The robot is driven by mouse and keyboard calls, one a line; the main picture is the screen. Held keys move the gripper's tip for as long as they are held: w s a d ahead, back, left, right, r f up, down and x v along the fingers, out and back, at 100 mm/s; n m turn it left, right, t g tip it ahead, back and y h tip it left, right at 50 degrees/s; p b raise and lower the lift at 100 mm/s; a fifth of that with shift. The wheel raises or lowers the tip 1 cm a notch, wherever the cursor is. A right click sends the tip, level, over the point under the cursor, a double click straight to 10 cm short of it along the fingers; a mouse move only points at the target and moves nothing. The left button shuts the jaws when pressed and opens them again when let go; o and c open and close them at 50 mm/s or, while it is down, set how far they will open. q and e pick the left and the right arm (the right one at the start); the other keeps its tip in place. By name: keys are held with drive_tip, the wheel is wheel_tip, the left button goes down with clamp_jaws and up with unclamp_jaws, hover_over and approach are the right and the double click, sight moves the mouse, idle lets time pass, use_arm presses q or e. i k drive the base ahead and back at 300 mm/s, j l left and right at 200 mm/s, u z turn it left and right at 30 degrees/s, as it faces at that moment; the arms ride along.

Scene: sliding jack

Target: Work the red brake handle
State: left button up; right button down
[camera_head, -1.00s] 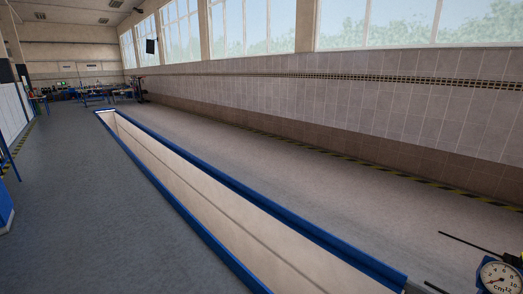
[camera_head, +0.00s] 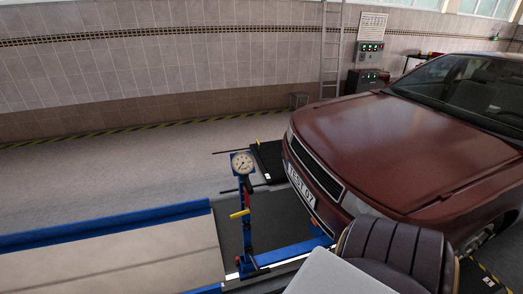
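A blue jack stand (camera_head: 247,215) stands upright at the centre, with a round white dial gauge (camera_head: 242,163) on top. A yellow lever (camera_head: 240,214) sticks out of its post. The jack's blue beam (camera_head: 290,252) runs right along the floor towards the car's front, and its right end is partly hidden. Neither of my grippers is in view.
A dark red car (camera_head: 410,150) stands at the right, its front close to the jack. A black plate (camera_head: 268,163) lies behind the jack. A ladder (camera_head: 331,50) leans at the back wall.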

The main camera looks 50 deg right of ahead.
sight(247, 196)
drive_tip(key=z, duration=1.45)
